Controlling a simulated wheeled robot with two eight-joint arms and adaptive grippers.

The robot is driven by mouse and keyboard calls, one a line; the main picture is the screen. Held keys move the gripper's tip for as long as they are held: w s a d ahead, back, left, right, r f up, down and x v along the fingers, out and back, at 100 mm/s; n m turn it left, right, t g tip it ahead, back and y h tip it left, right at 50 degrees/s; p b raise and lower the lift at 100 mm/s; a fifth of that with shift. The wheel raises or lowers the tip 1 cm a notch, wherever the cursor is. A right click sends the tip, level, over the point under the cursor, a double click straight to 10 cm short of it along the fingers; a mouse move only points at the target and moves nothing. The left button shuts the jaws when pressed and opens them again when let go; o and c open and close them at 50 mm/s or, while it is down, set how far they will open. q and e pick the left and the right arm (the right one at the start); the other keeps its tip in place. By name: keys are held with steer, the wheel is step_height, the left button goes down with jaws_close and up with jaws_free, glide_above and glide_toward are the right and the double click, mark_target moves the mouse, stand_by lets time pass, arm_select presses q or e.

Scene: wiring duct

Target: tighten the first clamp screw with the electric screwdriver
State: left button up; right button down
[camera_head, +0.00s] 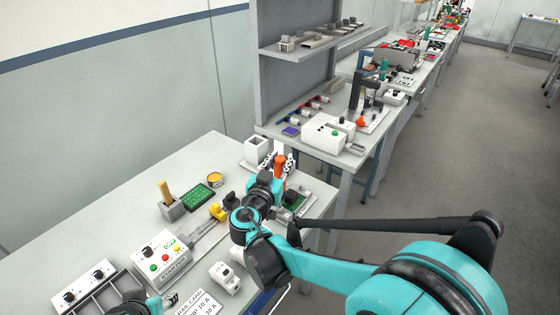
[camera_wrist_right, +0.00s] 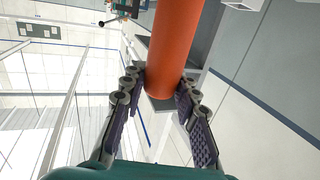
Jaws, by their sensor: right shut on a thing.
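The electric screwdriver shows as an orange cylinder (camera_wrist_right: 175,45) in the wrist view, between the two dark padded fingers of my right gripper (camera_wrist_right: 160,88). The right gripper is shut on it. In the head view its orange end (camera_head: 280,161) sticks up beyond the right gripper (camera_head: 274,176), over the far right part of the bench. The tool's tip is hidden. A metal rail (camera_head: 208,236) with a yellow block (camera_head: 217,211) lies left of my right wrist. I cannot make out the clamp screws. Part of my left arm shows at the bottom left; its fingers cannot be read.
A starter box with coloured buttons (camera_head: 161,257), a green tray (camera_head: 198,198) and a holder with a yellow handle (camera_head: 171,204) stand on the bench.

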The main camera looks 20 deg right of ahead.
steer(key=shift+r+p, duration=2.15)
steer(key=shift+r, duration=0.7)
